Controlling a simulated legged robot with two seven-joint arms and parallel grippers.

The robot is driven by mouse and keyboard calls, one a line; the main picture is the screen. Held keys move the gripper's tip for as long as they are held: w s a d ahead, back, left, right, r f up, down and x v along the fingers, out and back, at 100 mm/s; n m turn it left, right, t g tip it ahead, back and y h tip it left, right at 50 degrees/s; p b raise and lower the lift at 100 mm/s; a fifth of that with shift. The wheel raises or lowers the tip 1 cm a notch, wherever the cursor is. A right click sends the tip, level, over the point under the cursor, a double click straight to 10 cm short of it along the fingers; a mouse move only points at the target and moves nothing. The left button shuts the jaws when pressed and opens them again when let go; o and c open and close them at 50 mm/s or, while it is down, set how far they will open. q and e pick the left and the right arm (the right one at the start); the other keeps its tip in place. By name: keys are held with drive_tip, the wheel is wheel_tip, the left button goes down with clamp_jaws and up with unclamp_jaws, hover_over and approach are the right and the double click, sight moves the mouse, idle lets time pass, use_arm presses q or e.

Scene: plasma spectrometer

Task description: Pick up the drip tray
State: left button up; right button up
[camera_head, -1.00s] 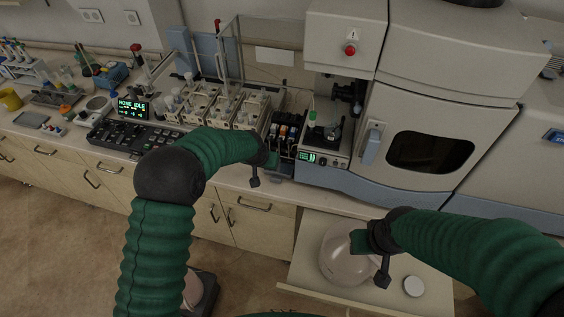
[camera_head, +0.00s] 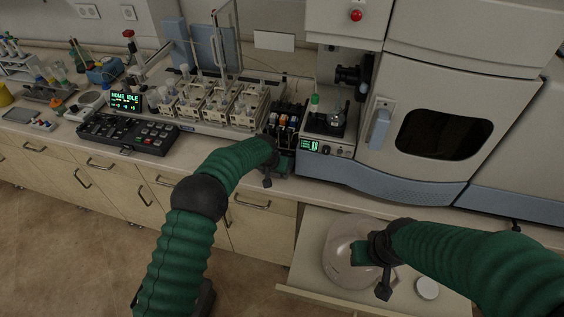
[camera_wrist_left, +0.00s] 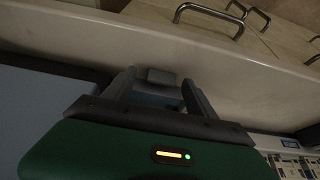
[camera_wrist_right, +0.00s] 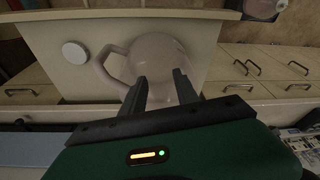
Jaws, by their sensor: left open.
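The drip tray appears to be the small blue-grey piece (camera_wrist_left: 155,94) with a raised grey tab in the left wrist view. It lies at the bench's front edge, between the fingers of my left gripper (camera_wrist_left: 158,90). My left gripper is open, with one finger on each side of the piece; I cannot tell whether they touch it. In the head view this gripper (camera_head: 280,163) is just below the small pump, and the hand and arm mostly hide the tray. My right gripper (camera_wrist_right: 161,88) is open and empty above the open drawer; it also shows in the head view (camera_head: 362,252).
The pump (camera_head: 284,121) with coloured parts stands just behind my left gripper, between sample racks (camera_head: 215,104) and the spectrometer (camera_head: 430,130).

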use_arm(q)
drive_tip(key=shift+w+f, duration=0.2)
drive_tip(key=shift+f, duration=0.35)
use_arm(e)
drive_tip(key=shift+f, duration=0.5)
drive_tip(key=shift+w+a+r, duration=0.1)
use_arm(q)
drive_tip(key=shift+a, duration=0.1)
drive_tip(key=shift+c, duration=0.9)
drive_tip(key=shift+r, duration=0.1)
clamp_jaws()
drive_tip(key=shift+w+r, duration=0.1)
use_arm(e)
drive_tip(key=shift+r, duration=0.1)
